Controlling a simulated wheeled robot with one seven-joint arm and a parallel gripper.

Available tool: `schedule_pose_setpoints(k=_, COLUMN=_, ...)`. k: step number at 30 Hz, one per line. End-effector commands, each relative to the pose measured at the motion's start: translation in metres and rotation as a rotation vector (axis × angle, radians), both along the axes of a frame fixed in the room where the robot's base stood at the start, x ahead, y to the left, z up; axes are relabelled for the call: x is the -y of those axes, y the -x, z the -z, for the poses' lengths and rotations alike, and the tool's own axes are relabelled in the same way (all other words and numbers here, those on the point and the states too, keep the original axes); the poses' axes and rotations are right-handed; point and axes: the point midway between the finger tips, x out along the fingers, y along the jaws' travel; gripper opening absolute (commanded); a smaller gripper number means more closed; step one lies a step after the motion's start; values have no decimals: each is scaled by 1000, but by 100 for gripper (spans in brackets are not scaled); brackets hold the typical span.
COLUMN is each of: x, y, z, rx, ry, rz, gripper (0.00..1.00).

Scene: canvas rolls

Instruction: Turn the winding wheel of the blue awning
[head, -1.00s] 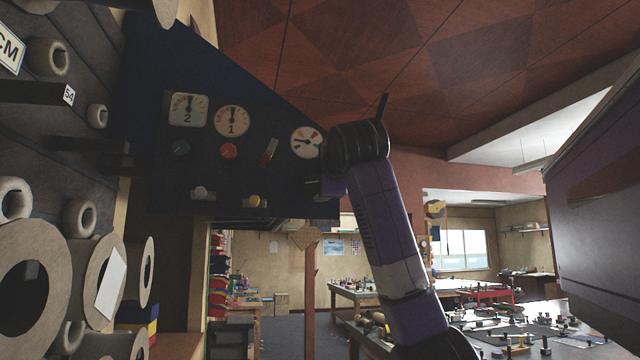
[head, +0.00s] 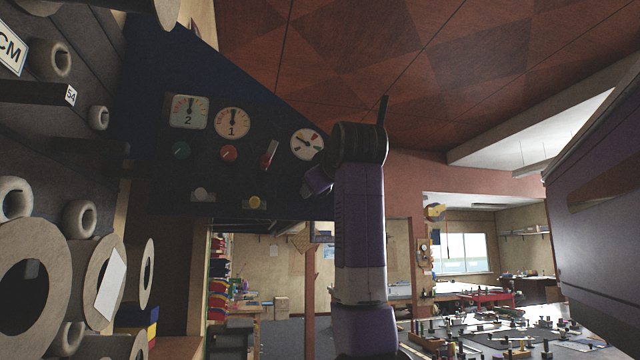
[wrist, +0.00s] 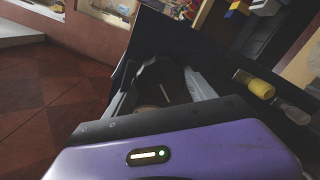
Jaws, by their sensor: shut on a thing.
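A dark blue panel (head: 222,170) hangs on the left in the head view, below the ceiling. My gripper (wrist: 163,85) is at the panel's lower right in the head view, where its purple body shows and its fingertips are hidden. In the wrist view its two grey fingers stand either side of a dark, roundish thing, which I take to be the winding wheel (wrist: 155,90). The gripper is shut on it. The wheel is in shadow and its outline and turn angle are hard to read. I cannot make out a separate awning cloth.
Left of the gripper, the panel carries a yellow knob (head: 255,202), a pale knob (head: 200,194), a red knob (head: 229,153), a red lever (head: 269,154) and several dials. Cardboard rolls (head: 103,275) fill the far left. A purple-grey bulk (head: 600,200) is at the right.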

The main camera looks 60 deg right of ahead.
Motion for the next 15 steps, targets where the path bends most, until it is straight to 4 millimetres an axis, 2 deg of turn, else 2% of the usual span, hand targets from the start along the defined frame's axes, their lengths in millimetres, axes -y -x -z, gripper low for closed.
schedule_pose_setpoints(k=15, x=0, y=-1, z=4, rx=360, ry=-321, rz=2, gripper=24)
